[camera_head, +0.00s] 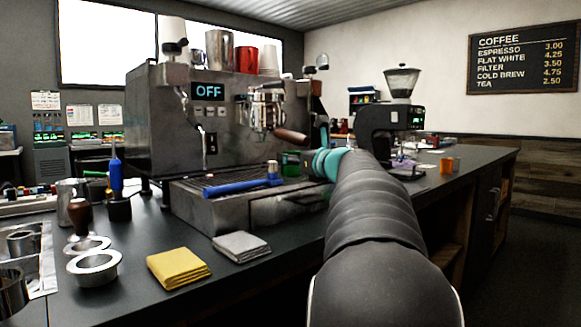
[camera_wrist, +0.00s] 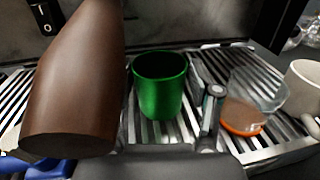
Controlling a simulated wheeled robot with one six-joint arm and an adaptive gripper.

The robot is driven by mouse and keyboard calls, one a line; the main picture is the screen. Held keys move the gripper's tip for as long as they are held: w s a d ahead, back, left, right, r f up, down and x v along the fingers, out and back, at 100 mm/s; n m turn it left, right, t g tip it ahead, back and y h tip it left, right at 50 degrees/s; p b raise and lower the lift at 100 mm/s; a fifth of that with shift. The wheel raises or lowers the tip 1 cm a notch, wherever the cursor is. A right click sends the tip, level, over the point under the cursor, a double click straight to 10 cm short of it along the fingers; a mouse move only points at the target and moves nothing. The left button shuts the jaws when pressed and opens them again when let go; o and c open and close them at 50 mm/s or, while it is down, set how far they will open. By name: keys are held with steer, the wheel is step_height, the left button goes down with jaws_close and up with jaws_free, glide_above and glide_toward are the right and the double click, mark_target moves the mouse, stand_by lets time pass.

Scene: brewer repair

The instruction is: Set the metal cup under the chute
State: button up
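The green metal cup (camera_wrist: 160,88) stands upright on the slatted drip tray in the wrist view, with its open mouth up. It also shows, small and partly hidden, in the head view (camera_head: 291,169). My gripper (camera_wrist: 167,105) is at the cup, with dark finger parts on its left and right sides. Whether the fingers press on the cup or leave a small gap is not clear. The coffee grinder (camera_head: 388,130) stands farther right on the counter, with a hopper on top. Its chute is too small to make out clearly.
The espresso machine (camera_head: 205,110) reads OFF. Its brown portafilter handle (camera_wrist: 80,85) hangs close on the left in the wrist view. A blue-handled tool (camera_head: 240,187) lies on the tray.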

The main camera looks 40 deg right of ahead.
steer(key=c, duration=0.7)
steer(key=shift+r, duration=0.15)
